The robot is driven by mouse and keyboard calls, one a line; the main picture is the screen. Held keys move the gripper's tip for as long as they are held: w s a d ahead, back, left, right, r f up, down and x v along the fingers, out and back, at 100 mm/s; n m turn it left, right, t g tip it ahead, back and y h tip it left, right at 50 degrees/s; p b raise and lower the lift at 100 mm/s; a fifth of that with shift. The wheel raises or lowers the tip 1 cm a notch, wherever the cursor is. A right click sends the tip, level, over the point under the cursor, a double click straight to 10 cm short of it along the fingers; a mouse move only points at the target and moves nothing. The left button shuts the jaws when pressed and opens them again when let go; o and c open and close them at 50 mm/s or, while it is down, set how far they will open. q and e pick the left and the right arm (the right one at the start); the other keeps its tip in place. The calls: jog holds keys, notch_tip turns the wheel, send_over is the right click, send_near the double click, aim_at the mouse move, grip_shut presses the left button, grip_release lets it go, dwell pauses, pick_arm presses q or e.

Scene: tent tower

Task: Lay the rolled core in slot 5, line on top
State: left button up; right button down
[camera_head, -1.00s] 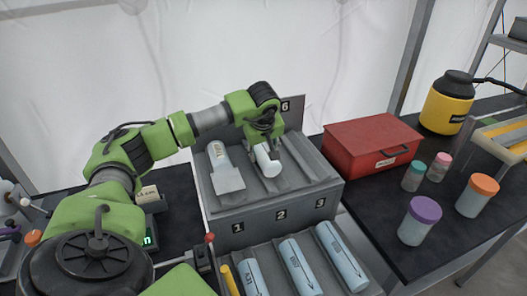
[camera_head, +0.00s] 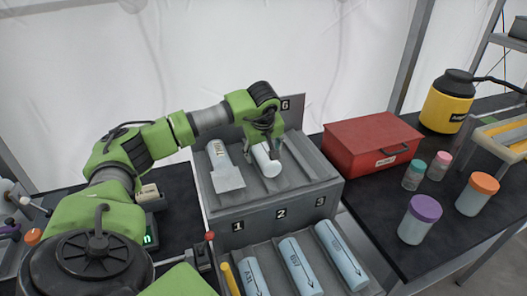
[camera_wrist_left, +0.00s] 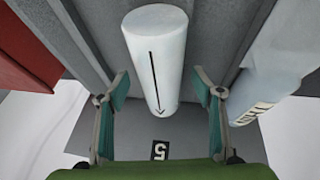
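The rolled core (camera_head: 266,161), a pale cylinder, lies in the middle upper slot of the grey rack (camera_head: 262,212). In the left wrist view the core (camera_wrist_left: 157,60) shows a black line with an arrowhead on its upward face, pointing toward the label 5 (camera_wrist_left: 160,150). My left gripper (camera_head: 263,146) is low over the core's far end. In the wrist view the left gripper's fingers (camera_wrist_left: 160,102) stand on both sides of the core with gaps, open. My right gripper is not in view.
Another core (camera_head: 218,154) with a pale flat piece lies in the upper slot to the left. Several lined cores (camera_head: 300,266) lie in the lower front slots.

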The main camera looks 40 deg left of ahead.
pick_arm(q)
jog(key=v, duration=1.2)
jog(key=shift+f, duration=0.1)
dwell(0.5)
